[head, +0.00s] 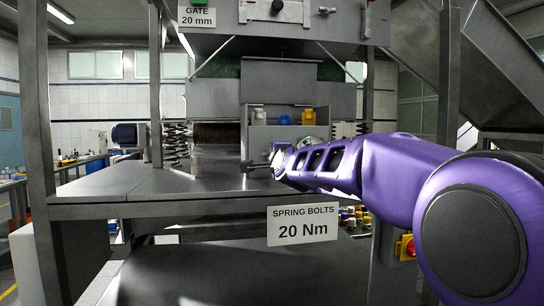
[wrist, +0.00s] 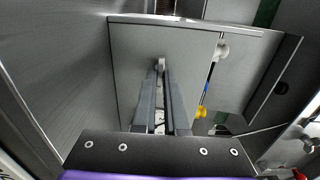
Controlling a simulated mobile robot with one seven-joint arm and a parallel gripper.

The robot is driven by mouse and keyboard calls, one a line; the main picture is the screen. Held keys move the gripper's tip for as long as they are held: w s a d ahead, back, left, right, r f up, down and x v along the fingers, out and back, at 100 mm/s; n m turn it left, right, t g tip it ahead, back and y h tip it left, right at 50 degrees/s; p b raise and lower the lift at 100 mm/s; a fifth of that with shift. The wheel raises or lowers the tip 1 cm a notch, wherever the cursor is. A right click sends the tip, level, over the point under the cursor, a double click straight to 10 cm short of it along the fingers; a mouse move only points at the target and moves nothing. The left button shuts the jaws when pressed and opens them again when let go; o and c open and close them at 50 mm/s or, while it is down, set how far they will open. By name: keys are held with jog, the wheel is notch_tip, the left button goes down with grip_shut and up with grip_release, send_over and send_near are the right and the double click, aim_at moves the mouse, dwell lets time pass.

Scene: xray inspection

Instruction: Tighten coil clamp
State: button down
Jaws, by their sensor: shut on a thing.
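My purple arm reaches in from the right in the head view. My gripper (head: 256,166) is low in front of a grey panel under the machine. In the wrist view my gripper (wrist: 160,72) has its two fingers nearly together, shut on a small round grey piece (wrist: 160,62) in front of a flat grey plate (wrist: 135,70). Most of the piece is hidden between the fingers, so I cannot tell whether it is the coil clamp or fixed to the plate. Coil springs stand at the left (head: 176,143) and right (head: 345,130) of the machine.
A grey holder (head: 290,136) with white, blue and yellow-topped items stands behind my gripper. A metal table (head: 130,182) lies in front, with a "SPRING BOLTS 20 Nm" sign (head: 302,224) below its edge. Steel posts (head: 34,120) flank the machine.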

jog(key=shift+r, duration=0.1)
jog(key=c, duration=1)
grip_release()
jog(key=shift+o, duration=0.2)
jog(key=shift+s, duration=0.1)
